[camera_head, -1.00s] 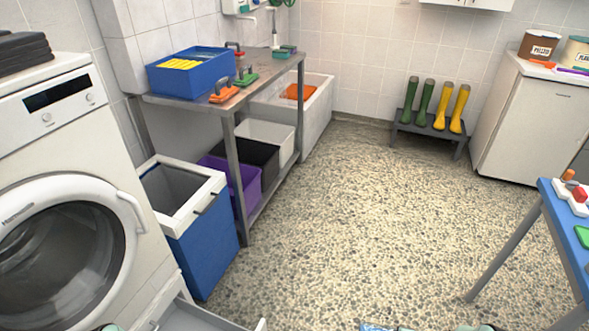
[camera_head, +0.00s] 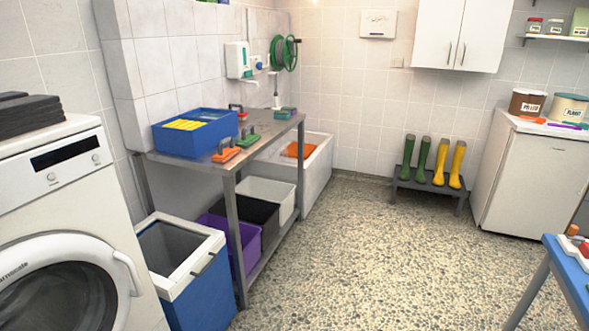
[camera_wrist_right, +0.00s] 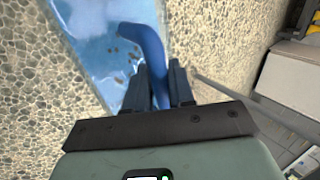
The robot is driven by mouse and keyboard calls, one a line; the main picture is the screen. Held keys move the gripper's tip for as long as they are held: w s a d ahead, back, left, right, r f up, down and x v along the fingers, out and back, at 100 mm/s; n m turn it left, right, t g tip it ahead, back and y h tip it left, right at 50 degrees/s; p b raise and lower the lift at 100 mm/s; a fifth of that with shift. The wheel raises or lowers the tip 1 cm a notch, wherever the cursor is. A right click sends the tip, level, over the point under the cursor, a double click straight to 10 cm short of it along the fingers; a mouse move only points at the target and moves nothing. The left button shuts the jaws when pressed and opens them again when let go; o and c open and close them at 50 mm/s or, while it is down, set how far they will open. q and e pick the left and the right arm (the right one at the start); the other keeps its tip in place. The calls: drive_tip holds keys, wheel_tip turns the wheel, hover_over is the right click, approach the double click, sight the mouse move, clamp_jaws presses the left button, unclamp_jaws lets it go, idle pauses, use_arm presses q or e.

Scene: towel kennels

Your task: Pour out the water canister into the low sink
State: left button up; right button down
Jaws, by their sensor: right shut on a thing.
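The water canister (camera_wrist_right: 92,40) is a clear light-blue vessel with a darker blue curved handle (camera_wrist_right: 150,45), seen in the right wrist view. Brown specks show through it. My right gripper (camera_wrist_right: 158,82) is shut on the handle, and the canister hangs over the pebbled floor. Its lower end and spout cannot be made out. The low sink (camera_head: 319,180) is a white basin on the floor by the back wall, past the metal table, with an orange thing inside. The canister and both grippers are out of the head view.
The metal table (camera_head: 288,125) carries a blue crate (camera_head: 205,142) and brushes, with tubs below. A blue-and-white bin (camera_head: 205,290) and a washing machine (camera_head: 60,190) stand at left. A boot rack (camera_head: 428,186) is at the back. The middle floor is clear.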

drive_tip(key=shift+w+r, duration=0.15)
drive_tip(key=shift+r, duration=0.05)
